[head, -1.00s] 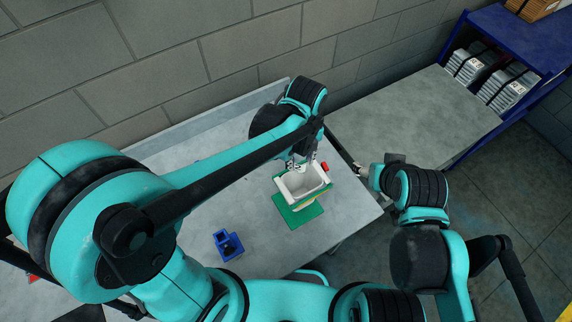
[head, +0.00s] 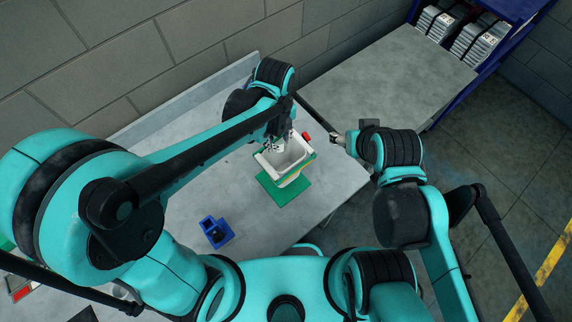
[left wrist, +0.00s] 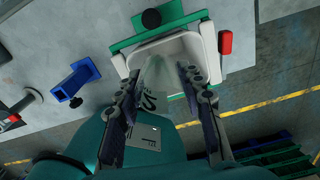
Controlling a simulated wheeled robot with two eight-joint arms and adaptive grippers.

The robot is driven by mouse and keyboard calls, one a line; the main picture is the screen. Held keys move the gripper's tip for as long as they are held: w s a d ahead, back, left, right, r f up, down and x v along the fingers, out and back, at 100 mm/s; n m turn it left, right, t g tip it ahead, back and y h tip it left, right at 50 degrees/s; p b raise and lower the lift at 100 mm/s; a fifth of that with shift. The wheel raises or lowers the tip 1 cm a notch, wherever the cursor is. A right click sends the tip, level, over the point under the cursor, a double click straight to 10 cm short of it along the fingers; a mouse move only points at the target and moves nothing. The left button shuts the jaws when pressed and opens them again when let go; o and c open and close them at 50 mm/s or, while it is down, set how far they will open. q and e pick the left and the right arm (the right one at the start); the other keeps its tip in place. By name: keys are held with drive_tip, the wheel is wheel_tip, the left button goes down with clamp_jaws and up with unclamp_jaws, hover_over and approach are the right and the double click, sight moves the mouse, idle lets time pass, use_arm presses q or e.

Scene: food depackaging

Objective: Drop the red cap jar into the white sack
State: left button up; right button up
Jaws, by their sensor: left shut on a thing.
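A white, open-topped container (head: 303,155), which may be the white sack in its holder, stands in a green frame on the table; it also shows in the left wrist view (left wrist: 205,45). My left gripper (head: 277,146) is over its rear rim. In the left wrist view the left gripper (left wrist: 163,92) is shut on a pale, clear thing (left wrist: 152,85) with dark lettering, possibly the jar. No red cap shows on it. My right gripper (head: 342,141) is right of the container, small, its jaws unclear.
A red block (head: 306,138) sits at the container's right side. A blue holder (head: 216,232) stands on the table (head: 190,205) to the left. A grey bench (head: 395,75) and a blue shelf (head: 480,75) stand at the back right.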

use_arm(q)
drive_tip(key=o, duration=1.2)
drive_tip(key=shift+o, duration=0.2)
drive_tip(key=shift+r, duration=0.1)
wheel_tip(320, 180, up, 12)
